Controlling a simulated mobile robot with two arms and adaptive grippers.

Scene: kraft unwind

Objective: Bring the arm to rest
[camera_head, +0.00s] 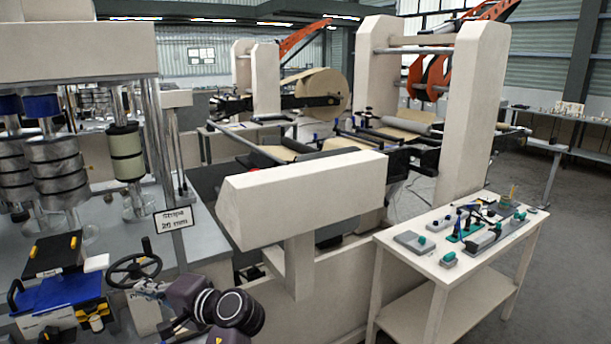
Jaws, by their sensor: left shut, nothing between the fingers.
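My left arm (215,307) shows at the bottom, left of the middle, with dark and purplish links. My left gripper (150,289) is small and partly hidden by its own arm; it is shut and holds nothing. It is just below a black handwheel (133,270) in the picture; I cannot tell whether they touch. My right gripper is out of view.
A white cart (450,275) with small tools stands at right. A cream machine beam (305,195) crosses the middle. Metal rollers (60,170) stand at left, above a blue-covered unit (55,293). Grey floor (570,230) is open at far right.

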